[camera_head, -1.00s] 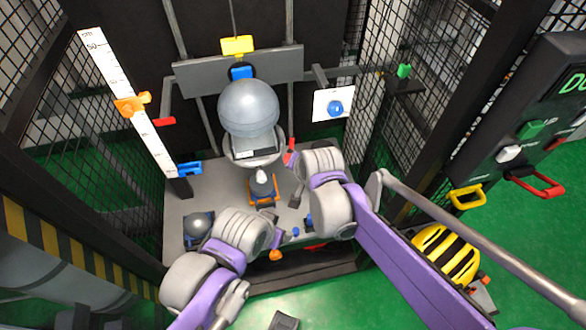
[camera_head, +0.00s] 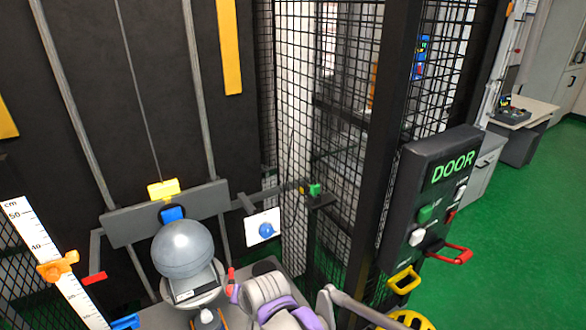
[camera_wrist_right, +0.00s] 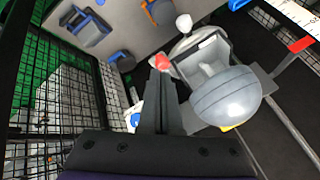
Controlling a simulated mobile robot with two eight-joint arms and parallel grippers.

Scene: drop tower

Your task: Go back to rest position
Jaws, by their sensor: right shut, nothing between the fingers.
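My right arm shows at the bottom of the head view, to the right of the grey ball (camera_head: 184,248). In the right wrist view my right gripper (camera_wrist_right: 162,88) is shut and empty, its dark fingers together. The ball (camera_wrist_right: 226,96) is to the right of the fingers there, apart from them. A small red part (camera_wrist_right: 162,63) shows at the fingertips; I cannot tell if they touch it. My left gripper is outside both current views.
A ruler (camera_head: 42,250) with an orange marker stands left. A mesh cage wall (camera_head: 335,150) and the DOOR panel (camera_head: 432,205) are right. Green floor (camera_head: 520,220) is open beyond.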

